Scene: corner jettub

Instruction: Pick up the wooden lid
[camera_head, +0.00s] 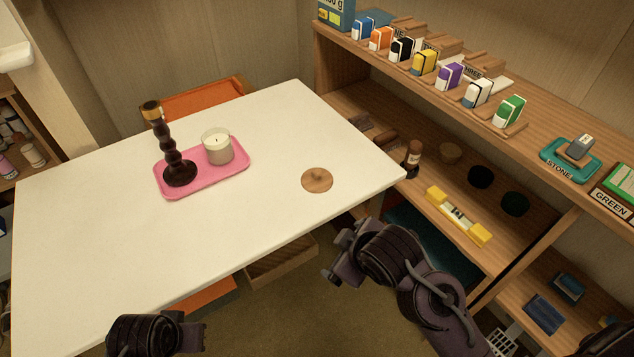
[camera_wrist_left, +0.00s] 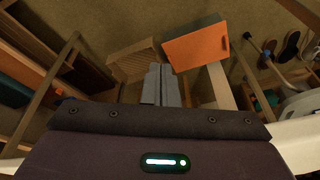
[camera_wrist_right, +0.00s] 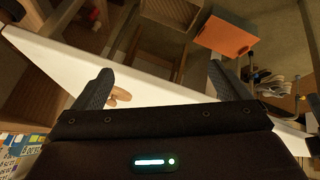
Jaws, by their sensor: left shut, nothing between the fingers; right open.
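The wooden lid (camera_head: 317,180), a flat round disc with a small knob, lies on the white table (camera_head: 270,130) near its right end. It also shows in the right wrist view (camera_wrist_right: 121,96), just beside the left finger and partly hidden. My right gripper (camera_head: 338,255) is beyond the table's near edge, apart from the lid; its fingers (camera_wrist_right: 160,85) are spread and empty. My left gripper (camera_head: 190,335) is at the table's front edge, far from the lid. Its fingers are together and empty in the left wrist view (camera_wrist_left: 161,85).
A pink tray (camera_head: 235,171) holds a dark candlestick (camera_head: 173,160) and a candle in a glass (camera_head: 217,147), left of the lid. A wooden shelf unit (camera_head: 440,85) with small boxes stands close on the right. The table around the lid is clear.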

